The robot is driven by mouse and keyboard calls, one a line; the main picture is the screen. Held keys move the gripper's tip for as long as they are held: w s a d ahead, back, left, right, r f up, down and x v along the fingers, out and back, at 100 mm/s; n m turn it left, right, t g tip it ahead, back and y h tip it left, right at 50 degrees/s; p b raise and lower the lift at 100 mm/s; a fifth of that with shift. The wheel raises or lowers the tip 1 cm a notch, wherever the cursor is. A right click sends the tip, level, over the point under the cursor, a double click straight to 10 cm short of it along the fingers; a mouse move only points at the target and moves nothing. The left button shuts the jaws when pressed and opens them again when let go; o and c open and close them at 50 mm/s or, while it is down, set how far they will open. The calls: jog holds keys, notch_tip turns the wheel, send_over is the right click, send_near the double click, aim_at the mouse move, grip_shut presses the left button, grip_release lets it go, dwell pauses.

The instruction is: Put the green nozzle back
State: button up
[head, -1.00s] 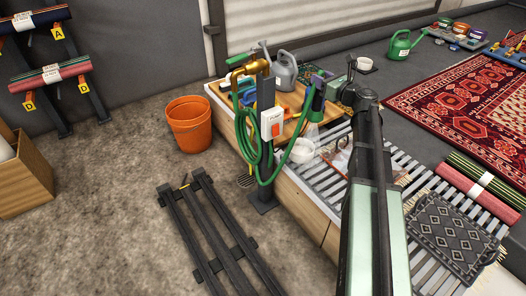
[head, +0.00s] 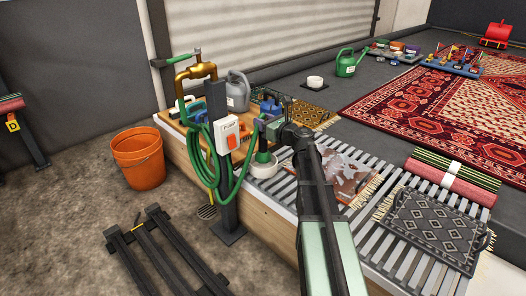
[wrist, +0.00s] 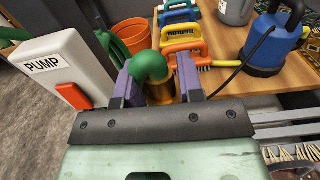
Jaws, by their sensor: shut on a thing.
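My gripper (head: 267,127) is shut on the nozzle's upper end, just right of the post. In the wrist view, the purple fingers (wrist: 156,82) close around a green bend (wrist: 150,67) with brass below it. The nozzle's lower end is hidden there.
The white PUMP box (head: 228,135) with an orange switch is close to the gripper. An orange bucket (head: 138,160) stands left on the floor.

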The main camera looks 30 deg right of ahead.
jog(key=shift+f, duration=0.15)
notch_tip(320, 180, down, 5)
jog(key=b, duration=0.4)
jog(key=shift+r, duration=0.5)
jog(key=shift+f, duration=0.3)
jog(key=o, duration=0.9)
jog(key=shift+r, duration=0.1)
jog(key=shift+r+p, duration=0.3)
jog(key=shift+r, duration=0.05)
jog(key=v, duration=1.2)
jog(key=shift+f, duration=0.15)
